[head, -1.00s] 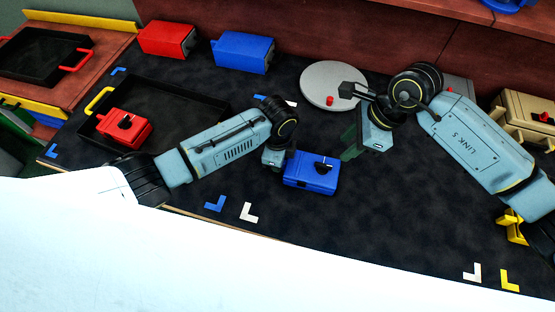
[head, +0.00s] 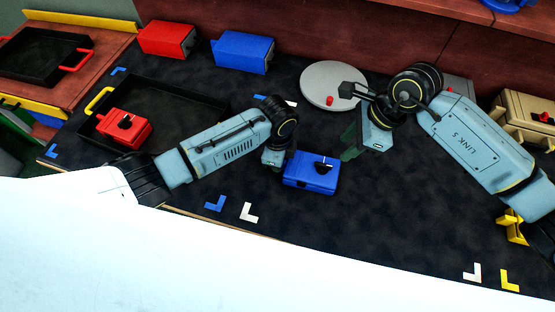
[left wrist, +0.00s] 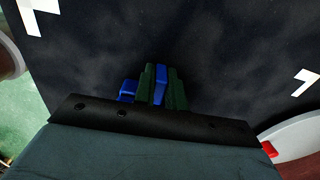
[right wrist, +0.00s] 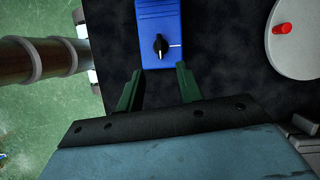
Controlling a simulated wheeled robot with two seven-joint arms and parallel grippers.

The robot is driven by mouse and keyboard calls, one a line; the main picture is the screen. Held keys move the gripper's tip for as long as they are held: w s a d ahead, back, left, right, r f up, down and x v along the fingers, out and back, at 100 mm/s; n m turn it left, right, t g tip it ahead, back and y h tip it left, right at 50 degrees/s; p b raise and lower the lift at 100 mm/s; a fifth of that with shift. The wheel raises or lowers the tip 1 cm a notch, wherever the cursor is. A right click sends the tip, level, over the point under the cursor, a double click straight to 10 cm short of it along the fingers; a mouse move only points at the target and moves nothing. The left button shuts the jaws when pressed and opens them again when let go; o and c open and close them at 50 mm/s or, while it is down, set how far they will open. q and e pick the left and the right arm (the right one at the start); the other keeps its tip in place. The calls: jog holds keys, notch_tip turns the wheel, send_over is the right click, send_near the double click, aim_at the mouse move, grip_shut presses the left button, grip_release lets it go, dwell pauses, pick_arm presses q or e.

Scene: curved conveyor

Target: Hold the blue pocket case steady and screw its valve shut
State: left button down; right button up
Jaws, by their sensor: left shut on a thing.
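The blue pocket case (head: 298,181) sits on the dark mat near the middle front, with its black valve knob (head: 323,166) on top. The case also shows in the right wrist view (right wrist: 158,14); there the knob (right wrist: 161,45) points roughly up and down, and a white line runs right from it. My left gripper (head: 284,164) is shut on the case's left side; in the left wrist view its green fingers (left wrist: 160,84) pinch a blue part. My right gripper (head: 353,143) is open and empty, up and right of the case, its fingers (right wrist: 159,74) short of the knob.
A red case (head: 112,137) sits in a black tray (head: 182,120) at left. A red box (head: 165,39) and a blue box (head: 240,52) stand at the back. A grey disc (head: 322,78) with a red peg lies behind my right gripper.

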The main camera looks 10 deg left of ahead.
aim_at(325, 165)
jog(key=shift+c, duration=0.6)
jog(key=shift+m, duration=0.7)
jog(key=x, duration=0.9)
jog(key=shift+f, duration=0.2)
jog(key=shift+y, duration=0.3)
grip_shut()
